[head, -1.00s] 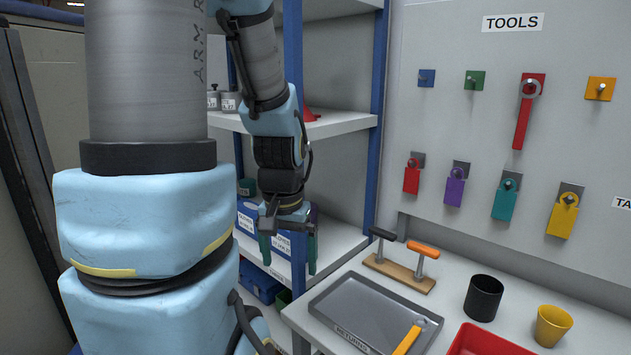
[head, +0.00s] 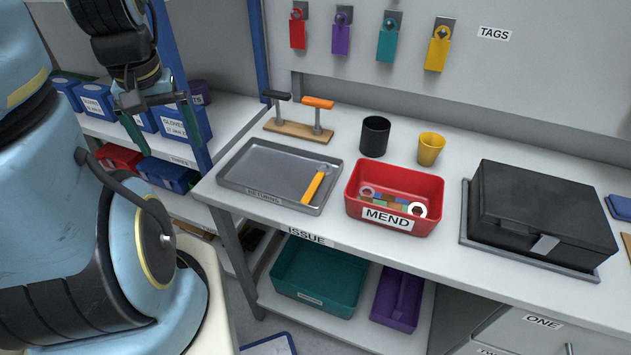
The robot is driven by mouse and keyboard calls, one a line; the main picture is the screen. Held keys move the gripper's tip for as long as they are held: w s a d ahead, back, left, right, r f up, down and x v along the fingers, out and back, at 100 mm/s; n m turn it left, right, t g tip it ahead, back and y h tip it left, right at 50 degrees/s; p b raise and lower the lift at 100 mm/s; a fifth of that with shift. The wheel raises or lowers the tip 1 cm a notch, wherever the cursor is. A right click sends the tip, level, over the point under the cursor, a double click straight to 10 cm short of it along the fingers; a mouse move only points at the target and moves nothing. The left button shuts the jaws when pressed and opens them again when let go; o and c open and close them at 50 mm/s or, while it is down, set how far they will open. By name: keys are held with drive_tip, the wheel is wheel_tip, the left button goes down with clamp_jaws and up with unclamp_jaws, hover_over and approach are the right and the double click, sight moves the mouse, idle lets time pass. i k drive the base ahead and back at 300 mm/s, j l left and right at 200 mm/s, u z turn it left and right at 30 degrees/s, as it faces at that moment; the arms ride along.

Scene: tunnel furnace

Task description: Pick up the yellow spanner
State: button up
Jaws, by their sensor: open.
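The yellow spanner (head: 314,186) lies in the right part of the grey returns tray (head: 235,184) on the bench. Its handle is yellow-orange and its metal head points to the back right. My gripper (head: 158,132) hangs at the upper left, in front of the shelves, to the left of the tray and higher than it. Its two dark green fingers are spread apart with nothing between them.
Behind the tray stands a wooden holder (head: 299,131) with a black and an orange handle. A red MEND bin (head: 393,180), black cup (head: 375,136), yellow cup (head: 430,148) and black case (head: 532,207) stand to the right. A blue shelf post (head: 185,90) is beside my gripper.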

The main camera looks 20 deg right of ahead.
sight(306, 199)
drive_tip(key=z, duration=1)
drive_tip(key=l+u, duration=0.1)
drive_tip(key=u, duration=1.3)
drive_tip(key=k+l+u, duration=0.2)
drive_tip(key=k+l, duration=0.3)
